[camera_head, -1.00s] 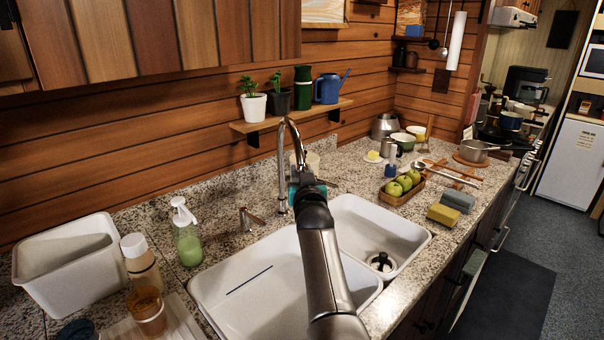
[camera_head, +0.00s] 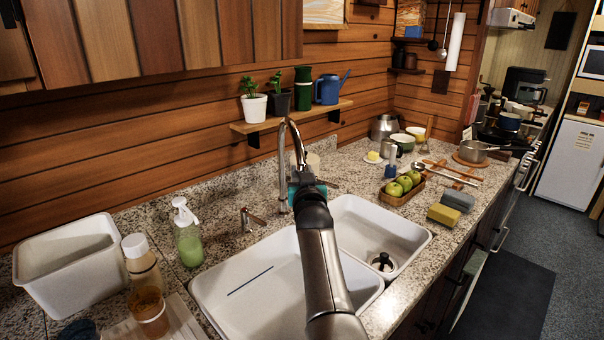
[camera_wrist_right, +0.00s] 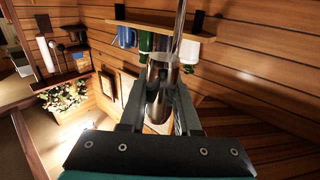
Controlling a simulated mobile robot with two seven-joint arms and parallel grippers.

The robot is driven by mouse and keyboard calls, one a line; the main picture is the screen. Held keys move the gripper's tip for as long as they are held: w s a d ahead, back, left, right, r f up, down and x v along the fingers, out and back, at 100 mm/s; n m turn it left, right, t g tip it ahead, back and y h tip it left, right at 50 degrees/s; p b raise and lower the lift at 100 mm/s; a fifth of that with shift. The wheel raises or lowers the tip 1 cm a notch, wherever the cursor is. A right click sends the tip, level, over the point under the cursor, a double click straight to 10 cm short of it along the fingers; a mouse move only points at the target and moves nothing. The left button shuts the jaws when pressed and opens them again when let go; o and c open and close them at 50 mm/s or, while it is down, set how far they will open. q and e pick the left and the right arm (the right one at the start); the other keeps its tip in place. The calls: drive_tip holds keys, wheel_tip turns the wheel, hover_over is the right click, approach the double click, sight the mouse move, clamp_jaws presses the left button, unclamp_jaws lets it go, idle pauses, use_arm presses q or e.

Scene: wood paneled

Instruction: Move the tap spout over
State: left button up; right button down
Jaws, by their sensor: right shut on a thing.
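The tap spout (camera_head: 284,150) is a tall metal gooseneck that rises behind the white double sink (camera_head: 240,283) and curves over toward the front. My right gripper (camera_head: 300,178) is at the downturned end of the spout, above the sink near the divider between the two basins. In the right wrist view, the two fingers (camera_wrist_right: 159,105) are shut around the metal spout end (camera_wrist_right: 160,78). My own arm hides part of the sink and the spout's tip in the head view. My left gripper is not in view.
A tap lever (camera_head: 251,218) and a green soap bottle (camera_head: 187,235) stand left of the spout. A shelf (camera_head: 290,122) with plants and a blue watering can (camera_head: 330,88) is on the wall behind. A basket of green apples (camera_head: 402,188) and sponges stand to the right.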

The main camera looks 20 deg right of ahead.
drive_tip(key=shift+f, duration=0.4)
idle(0.4)
drive_tip(key=c, duration=1)
unclamp_jaws()
drive_tip(key=shift+s, duration=0.1)
drive_tip(key=o, duration=0.3)
drive_tip(key=shift+s+r, duration=0.2)
drive_tip(key=shift+r, duration=0.1)
drive_tip(key=shift+o, duration=0.4)
drive_tip(key=shift+w, duration=0.15)
drive_tip(key=shift+r, duration=0.1)
